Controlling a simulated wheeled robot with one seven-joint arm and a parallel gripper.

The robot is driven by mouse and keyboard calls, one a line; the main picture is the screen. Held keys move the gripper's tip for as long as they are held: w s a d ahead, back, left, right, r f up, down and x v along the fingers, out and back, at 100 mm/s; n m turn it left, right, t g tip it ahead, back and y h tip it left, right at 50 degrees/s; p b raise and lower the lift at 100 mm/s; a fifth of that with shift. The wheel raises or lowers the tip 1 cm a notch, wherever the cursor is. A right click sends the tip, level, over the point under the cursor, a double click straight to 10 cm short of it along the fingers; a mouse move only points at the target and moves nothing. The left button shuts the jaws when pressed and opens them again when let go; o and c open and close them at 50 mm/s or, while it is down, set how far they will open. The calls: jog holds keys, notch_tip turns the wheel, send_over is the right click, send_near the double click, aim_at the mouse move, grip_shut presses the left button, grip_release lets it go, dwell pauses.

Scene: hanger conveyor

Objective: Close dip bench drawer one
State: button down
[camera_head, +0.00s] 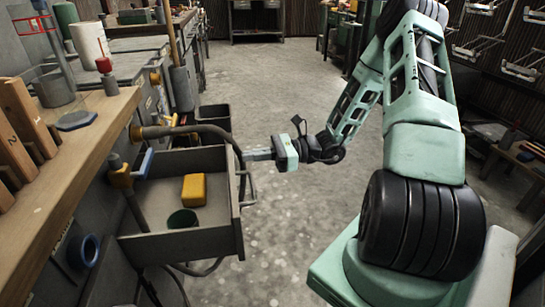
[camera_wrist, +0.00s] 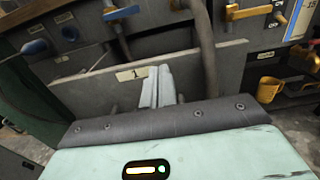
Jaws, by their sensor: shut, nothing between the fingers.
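The grey drawer (camera_head: 180,246) stands pulled out from the bench on the left in the head view. It holds a yellow block (camera_head: 194,189) and a dark green round cup (camera_head: 182,218). Its bar handle (camera_head: 250,190) is on the outer front. My gripper (camera_head: 250,155) is shut and empty, with its fingers pointing at the upper far part of the drawer front. In the wrist view the shut fingers (camera_wrist: 158,86) overlap the drawer front (camera_wrist: 215,72), just right of a label (camera_wrist: 131,75) reading 1. Whether they touch the front I cannot tell.
A dark hose (camera_head: 190,131) curves over the drawer's far side. The floor (camera_head: 270,80) beyond my gripper is clear.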

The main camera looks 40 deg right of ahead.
jog(key=shift+x, duration=0.95)
jog(key=shift+a, duration=0.1)
jog(key=p+x, duration=0.5)
jog(key=x, duration=1.8)
jog(key=shift+w+a, duration=0.25)
jog(key=shift+w, duration=0.05)
jog(key=shift+r, duration=0.1)
jog(key=shift+p, duration=0.35)
